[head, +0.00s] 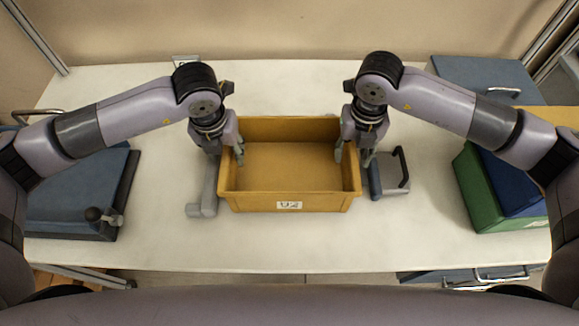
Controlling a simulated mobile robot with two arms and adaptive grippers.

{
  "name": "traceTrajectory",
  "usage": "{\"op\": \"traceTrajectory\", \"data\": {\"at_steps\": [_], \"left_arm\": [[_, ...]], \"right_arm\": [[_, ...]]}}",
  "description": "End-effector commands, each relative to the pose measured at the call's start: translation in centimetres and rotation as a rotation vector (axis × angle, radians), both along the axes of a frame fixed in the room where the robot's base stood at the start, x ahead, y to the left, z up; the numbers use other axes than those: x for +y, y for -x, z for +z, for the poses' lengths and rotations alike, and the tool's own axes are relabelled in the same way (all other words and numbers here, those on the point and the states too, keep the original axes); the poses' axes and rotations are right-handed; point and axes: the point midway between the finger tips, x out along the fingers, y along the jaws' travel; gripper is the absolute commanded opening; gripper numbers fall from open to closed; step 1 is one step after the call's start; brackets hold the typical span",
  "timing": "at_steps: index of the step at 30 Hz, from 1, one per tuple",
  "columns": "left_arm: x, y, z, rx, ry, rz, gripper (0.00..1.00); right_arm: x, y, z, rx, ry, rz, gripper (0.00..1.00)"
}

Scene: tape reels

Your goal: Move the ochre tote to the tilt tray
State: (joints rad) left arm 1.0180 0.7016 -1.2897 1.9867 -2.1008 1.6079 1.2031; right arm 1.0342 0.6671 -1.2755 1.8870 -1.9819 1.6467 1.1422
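The ochre tote (290,204) sits upright in the middle of the white table, empty, with a small white label on its front. My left gripper (227,154) is at the tote's left wall, one finger inside and one outside, with a gap between them. My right gripper (354,158) straddles the right wall in the same way, its fingers apart. Contact with the walls cannot be made out. A blue-grey sloped tray with a dark edge and a black knob, which looks like the tilt tray (65,195), is at the table's left, partly behind my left arm.
A grey bar-like object (203,196) lies close to the tote's left. A blue-grey block with a black handle (390,179) is close to its right. Green (482,199) and blue (515,190) bins are at the right. The table front (290,243) is clear.

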Motion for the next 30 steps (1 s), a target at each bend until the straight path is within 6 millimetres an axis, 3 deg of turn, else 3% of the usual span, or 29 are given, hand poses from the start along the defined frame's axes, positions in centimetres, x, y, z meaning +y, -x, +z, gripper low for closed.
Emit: {"op": "traceTrajectory", "data": {"at_steps": [9,27,30], "left_arm": [[-0.03,0.0,-0.23,0.0,0.001,-0.001,0.4],[-0.02,0.01,-0.19,0.001,0.0,-0.001,0.01],[-0.01,0.01,-0.19,0.001,0.0,-0.001,0.0]], "right_arm": [[0.03,0.02,-0.22,0.0,-0.001,0.001,0.4],[0.03,0.0,-0.17,0.0,-0.001,0.001,0.01],[0.03,0.0,-0.17,0.0,-0.001,0.001,0.0]]}}
